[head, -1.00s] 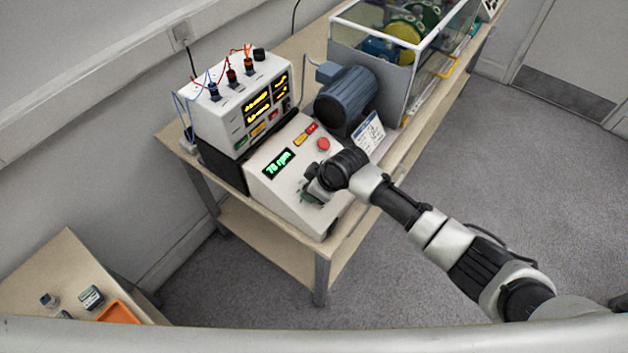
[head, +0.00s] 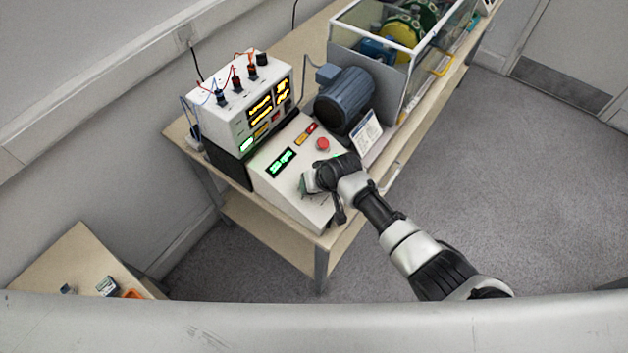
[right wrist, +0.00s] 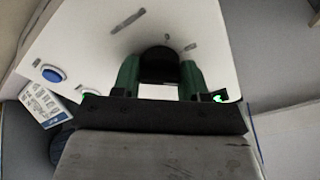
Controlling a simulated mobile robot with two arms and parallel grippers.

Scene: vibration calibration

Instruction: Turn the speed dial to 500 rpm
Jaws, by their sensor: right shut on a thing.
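The sloped white control box (head: 290,190) stands on the bench, with a green-lit display (head: 281,162) whose digits are too blurred to read surely. The speed dial is the black knob (right wrist: 160,65) in the right wrist view. My right gripper (right wrist: 160,76) has its two green fingers on either side of the knob, shut on it. In the head view my right gripper (head: 307,184) is at the lower right of the box face and hides the dial. My left gripper is not in view.
A red button (head: 322,144) sits on the box above my gripper. A white instrument (head: 238,115) with cables and yellow displays stands behind. A blue motor (head: 345,97) and a card (head: 367,132) are to the right. A side table (head: 75,262) is at lower left.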

